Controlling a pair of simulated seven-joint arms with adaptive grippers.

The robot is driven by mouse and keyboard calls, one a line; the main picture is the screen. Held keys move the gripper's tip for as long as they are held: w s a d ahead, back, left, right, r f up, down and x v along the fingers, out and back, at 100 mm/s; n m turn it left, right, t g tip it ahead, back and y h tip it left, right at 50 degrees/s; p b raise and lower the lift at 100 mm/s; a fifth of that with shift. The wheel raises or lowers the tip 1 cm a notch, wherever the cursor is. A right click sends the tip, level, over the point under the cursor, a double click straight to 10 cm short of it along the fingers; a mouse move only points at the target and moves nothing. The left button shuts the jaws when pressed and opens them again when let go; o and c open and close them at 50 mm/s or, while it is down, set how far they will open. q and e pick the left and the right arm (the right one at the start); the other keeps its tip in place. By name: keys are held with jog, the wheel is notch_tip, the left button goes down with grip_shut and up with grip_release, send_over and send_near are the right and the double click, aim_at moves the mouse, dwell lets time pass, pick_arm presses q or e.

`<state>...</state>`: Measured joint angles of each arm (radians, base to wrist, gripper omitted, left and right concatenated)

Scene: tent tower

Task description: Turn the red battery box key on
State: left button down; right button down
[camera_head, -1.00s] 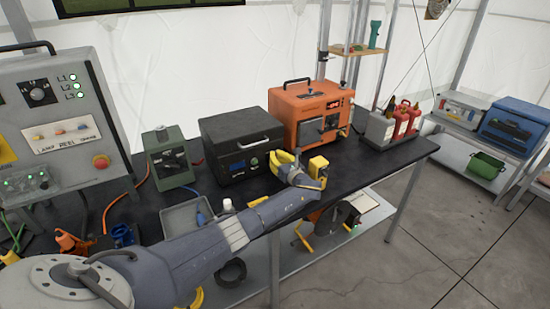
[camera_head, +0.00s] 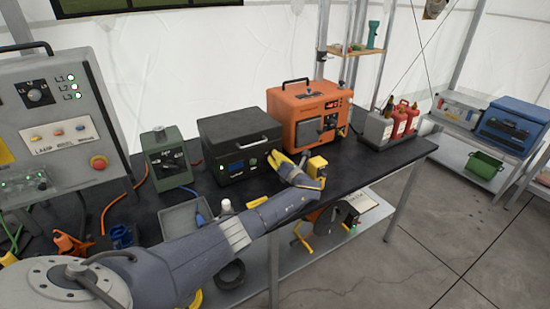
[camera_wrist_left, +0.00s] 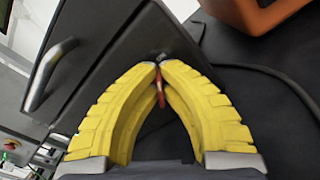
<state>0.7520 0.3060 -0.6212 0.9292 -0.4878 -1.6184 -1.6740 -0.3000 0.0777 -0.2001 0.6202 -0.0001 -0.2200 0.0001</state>
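The battery box (camera_head: 240,140) is a dark box with a lid handle, a small blue display and a green light on its front. It stands on the black table. My left gripper (camera_head: 274,157) is at the right side of this box. In the left wrist view its yellow fingers (camera_wrist_left: 160,66) have their tips together at the box's side. A small red key (camera_wrist_left: 160,88) shows between the fingers, just behind the tips, and they look shut on it. The fingers hide part of it, and the head view does not show it. My right gripper is not in view.
An orange power unit (camera_head: 306,115) stands close behind and right of the box. A green device (camera_head: 168,158) stands to its left and a grey tray (camera_head: 184,218) in front. A dark cable (camera_wrist_left: 275,75) runs over the table near the gripper. Red bottles (camera_head: 404,120) stand at the right end.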

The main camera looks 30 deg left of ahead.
pick_arm(q)
jog(key=shift+f, duration=0.1)
dwell(0.3)
jog(key=c, duration=1.6)
grip_release()
jog(key=shift+n, duration=0.3)
